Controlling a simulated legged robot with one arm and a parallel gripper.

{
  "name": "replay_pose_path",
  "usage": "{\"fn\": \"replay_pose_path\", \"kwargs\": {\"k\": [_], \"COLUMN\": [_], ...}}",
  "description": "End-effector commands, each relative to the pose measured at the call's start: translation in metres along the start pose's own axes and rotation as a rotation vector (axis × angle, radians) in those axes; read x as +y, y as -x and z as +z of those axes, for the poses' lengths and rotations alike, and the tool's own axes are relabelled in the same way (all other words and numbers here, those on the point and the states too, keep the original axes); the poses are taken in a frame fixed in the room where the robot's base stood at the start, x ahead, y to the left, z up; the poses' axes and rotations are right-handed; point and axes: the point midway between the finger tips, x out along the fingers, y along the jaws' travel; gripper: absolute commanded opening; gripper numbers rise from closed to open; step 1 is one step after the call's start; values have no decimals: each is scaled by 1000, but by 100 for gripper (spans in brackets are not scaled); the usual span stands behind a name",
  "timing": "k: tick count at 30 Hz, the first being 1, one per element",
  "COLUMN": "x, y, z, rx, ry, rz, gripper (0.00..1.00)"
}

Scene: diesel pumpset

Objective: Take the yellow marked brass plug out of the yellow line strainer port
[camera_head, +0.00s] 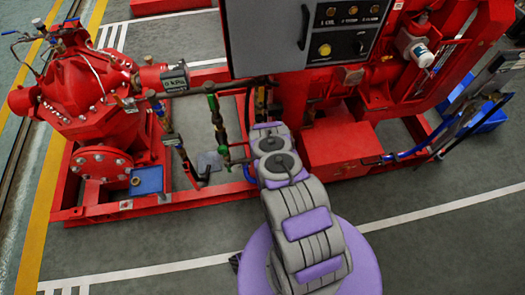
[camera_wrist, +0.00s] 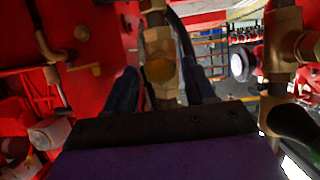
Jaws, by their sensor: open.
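In the wrist view, a brass fitting (camera_wrist: 158,38) stands upright in front of the red panel. A yellowish, faceted brass end (camera_wrist: 161,70) on it, which looks like the yellow marked plug in its strainer port, lies between my fingers. My gripper (camera_wrist: 160,80) is open, with one dark finger on each side of this end. I cannot tell whether the fingers touch it. In the head view my arm covers the gripper and the plug. A brass and green pipe line (camera_head: 217,125) stands just left of the arm's end.
Another brass pipe fitting (camera_wrist: 283,45) stands close on the right in the wrist view. In the head view a grey control box (camera_head: 300,35) hangs above my arm's end. A red pump (camera_head: 90,95) is at left and a red box (camera_head: 340,148) at right.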

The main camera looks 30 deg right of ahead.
Motion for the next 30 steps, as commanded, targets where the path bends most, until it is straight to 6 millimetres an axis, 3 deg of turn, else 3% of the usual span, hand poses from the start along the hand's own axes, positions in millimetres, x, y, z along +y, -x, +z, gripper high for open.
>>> {"fn": "replay_pose_path", "kwargs": {"k": [5, 18, 30], "x": [2, 6, 5], "y": [0, -1, 0], "z": [0, 3, 2], "rx": [0, 0, 0], "ry": [-45, -467, -485], "rz": [-16, -192, -202], "gripper": [55, 55, 55]}}
